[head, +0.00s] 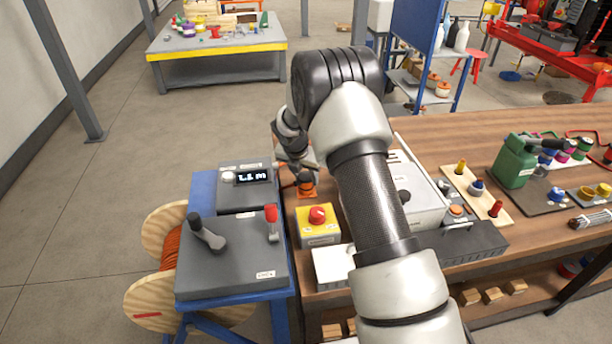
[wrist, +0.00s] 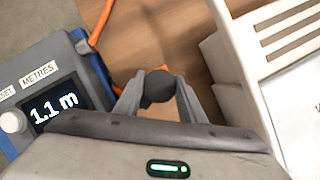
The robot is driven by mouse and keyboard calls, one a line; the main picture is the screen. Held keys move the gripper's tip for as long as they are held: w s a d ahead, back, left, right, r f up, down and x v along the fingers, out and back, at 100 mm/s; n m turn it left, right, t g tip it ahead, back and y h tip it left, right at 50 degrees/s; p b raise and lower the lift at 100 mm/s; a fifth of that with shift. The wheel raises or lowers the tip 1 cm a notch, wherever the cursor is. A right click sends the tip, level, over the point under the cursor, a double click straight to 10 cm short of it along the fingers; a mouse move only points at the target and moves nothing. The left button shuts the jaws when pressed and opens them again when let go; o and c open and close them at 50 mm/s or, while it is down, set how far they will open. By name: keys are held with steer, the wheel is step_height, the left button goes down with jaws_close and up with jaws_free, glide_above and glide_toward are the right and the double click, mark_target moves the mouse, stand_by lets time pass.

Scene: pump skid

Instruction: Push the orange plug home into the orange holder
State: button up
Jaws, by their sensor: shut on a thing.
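My gripper (head: 301,168) points down at the near left end of the wooden bench. In the wrist view, its two fingers (wrist: 159,90) are shut on a dark round end (wrist: 158,87), which I take to be the top of the orange plug. The orange holder (head: 306,192) shows as an orange patch on the bench under my gripper. An orange edge of it shows past the fingers in the wrist view (wrist: 187,109). My gripper and the held piece hide most of the joint, so I cannot tell how deep the plug sits.
A grey unit with a "1.1 m" display (head: 252,177) stands close on the left. A yellow box with a red button (head: 318,226) is just in front. A white slotted case (wrist: 275,60) is close on the right. An orange cable (wrist: 100,22) runs behind the fingers.

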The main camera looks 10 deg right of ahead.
steer(key=o, duration=1.2)
steer(key=shift+o, duration=0.2)
steer(key=p+v, duration=0.1)
steer(key=v, duration=1.6)
steer(key=shift+r, duration=0.25)
